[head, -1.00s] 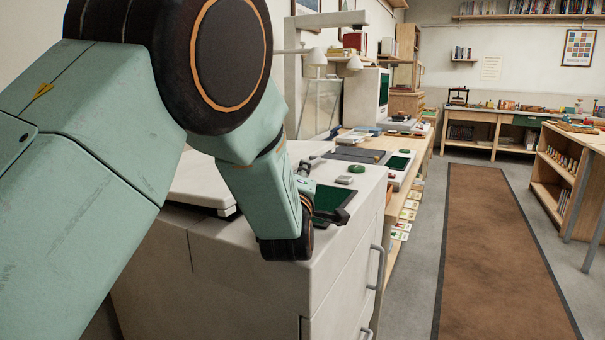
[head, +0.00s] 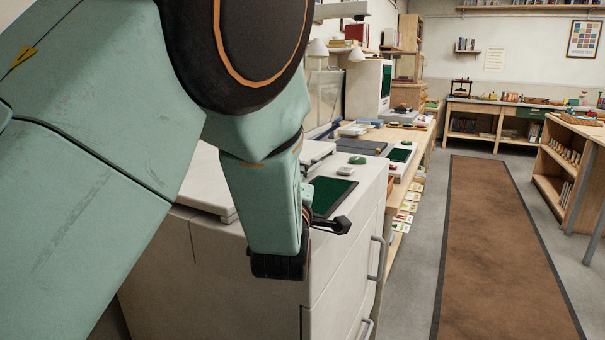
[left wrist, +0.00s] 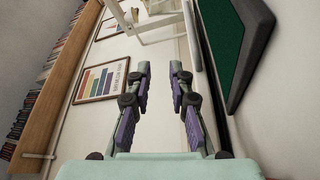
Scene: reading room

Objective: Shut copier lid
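The white copier (head: 270,225) stands left of centre in the head view. Its pale lid (head: 208,185) lies about flat on top. My left arm hides much of the lid, so I cannot tell whether it is fully down. A dark green panel (head: 330,195) is on the copier top, right of my arm; a dark green panel also shows at upper right in the left wrist view (left wrist: 225,45). My left gripper (head: 342,226) is beside the copier's front edge, close to that panel. In the left wrist view its two fingers (left wrist: 159,70) are apart with nothing between them. My right gripper is out of view.
A long wooden worktable (head: 405,160) with books and devices runs back behind the copier. Drawer handles (head: 376,258) stick out from the copier's right side. The brown floor runner (head: 505,240) to the right is clear. A low bookcase (head: 562,165) stands beyond it.

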